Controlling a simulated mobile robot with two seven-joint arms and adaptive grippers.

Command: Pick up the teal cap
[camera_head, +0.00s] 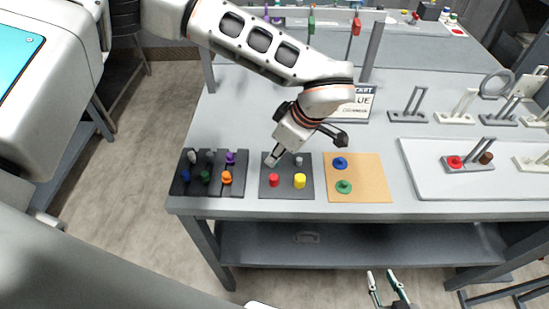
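I cannot make out a clearly teal cap. The nearest in colour are a green disc-like piece (344,187) on the cork mat (372,172) and a dark green piece (205,177) on the left dark rack (240,190). My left gripper (272,159) reaches down over the back left of the middle dark mat (287,192). It hides what is beneath it, and its finger opening cannot be made out. My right gripper (382,284) is at the bottom edge, in front of the table, its two fingers apart and empty.
The middle mat bears a red piece (274,180), a yellow piece (299,181) and a grey piece (299,161). A blue piece (340,163) is on the cork mat. A sign (360,104) stands behind. A white tray (420,181) and several grey stands are at right.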

